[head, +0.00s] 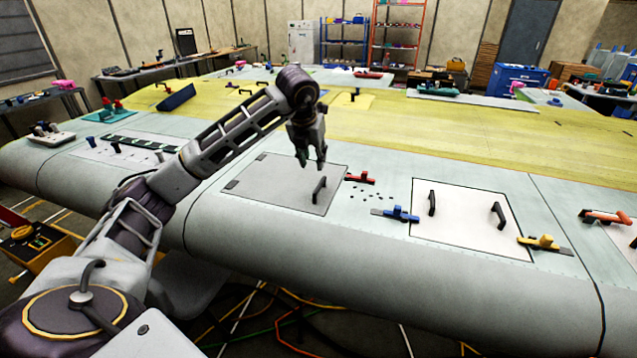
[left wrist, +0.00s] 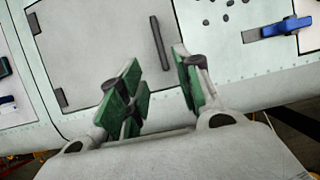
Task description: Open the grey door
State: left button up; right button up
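The grey door (head: 265,185) is a flat panel lying flush in the wing skin, shut, with two dark hinges on its left side. Its black bar handle (head: 319,190) stands up near the right edge. In the left wrist view the door (left wrist: 100,40) and handle (left wrist: 161,42) lie beyond my fingers. My left gripper (head: 313,165) hangs above the door near the handle, pointing down. Its green-padded fingers (left wrist: 158,90) are apart with nothing between them. The handle appears clear of both fingers. My right gripper is in neither view.
A red latch (head: 362,178) sits by the door's right edge, turned off it. A blue latch (head: 400,214) is by a white door (head: 462,217) with two black handles. A yellow latch (head: 541,243) is farther right. The wing skin in front of the grey door is clear.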

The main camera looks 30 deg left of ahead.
aim_at(319, 185)
pick_arm(q)
jog(key=p+x, duration=0.2)
jog(key=x, duration=1)
jog(key=shift+w+f, duration=0.15)
jog(key=shift+f, duration=0.1)
grip_shut()
